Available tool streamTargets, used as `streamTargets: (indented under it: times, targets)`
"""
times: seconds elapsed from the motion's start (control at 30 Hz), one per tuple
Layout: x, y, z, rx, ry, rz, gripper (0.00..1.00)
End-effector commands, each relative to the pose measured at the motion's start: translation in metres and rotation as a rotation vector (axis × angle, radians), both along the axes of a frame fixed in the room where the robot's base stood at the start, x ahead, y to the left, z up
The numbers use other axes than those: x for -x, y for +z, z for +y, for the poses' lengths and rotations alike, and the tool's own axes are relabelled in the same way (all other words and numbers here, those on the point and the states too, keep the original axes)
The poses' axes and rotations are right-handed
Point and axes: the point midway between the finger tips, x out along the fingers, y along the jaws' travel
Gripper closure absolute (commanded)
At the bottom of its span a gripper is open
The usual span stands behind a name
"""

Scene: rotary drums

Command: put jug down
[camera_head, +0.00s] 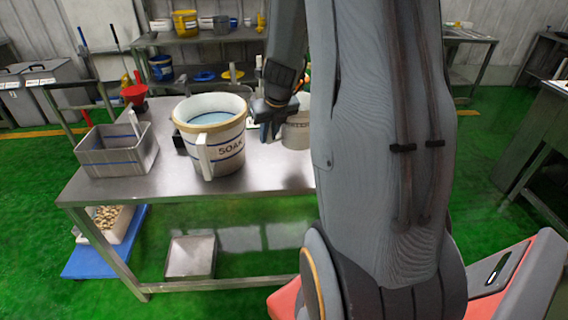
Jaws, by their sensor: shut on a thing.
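A pale grey-white jug (296,133) with dark lettering shows at the right part of the metal table (262,178), partly hidden by my arm. My gripper (272,128) is at the jug's left side and is shut on it. The exact grip is hidden. I cannot tell whether the jug's base touches the table top. A larger white tub (226,163) marked SOAK, with a tan rim and blue liquid inside, stands on the table left of my gripper.
A grey bin (110,160) with a blue line stands at the table's left end. A red funnel (135,92) is behind it. A small dark item sits behind the tub. The table's front strip is bare. A back shelf (200,37) holds several containers.

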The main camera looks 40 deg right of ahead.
Motion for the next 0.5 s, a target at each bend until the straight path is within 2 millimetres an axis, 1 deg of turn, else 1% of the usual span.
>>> streamTargets:
  times: [0.03,0.1,0.23,0.33,0.5]
  targets:
    - [-0.001,-0.011,0.000,0.001,0.000,0.000,1.00]
    - [-0.001,-0.023,-0.001,0.001,-0.001,0.000,1.00]
    - [-0.001,-0.041,-0.001,0.001,0.000,0.000,1.00]
    - [-0.001,-0.049,0.000,0.001,0.001,0.000,1.00]
    - [-0.001,-0.054,0.000,0.002,0.001,-0.001,1.00]
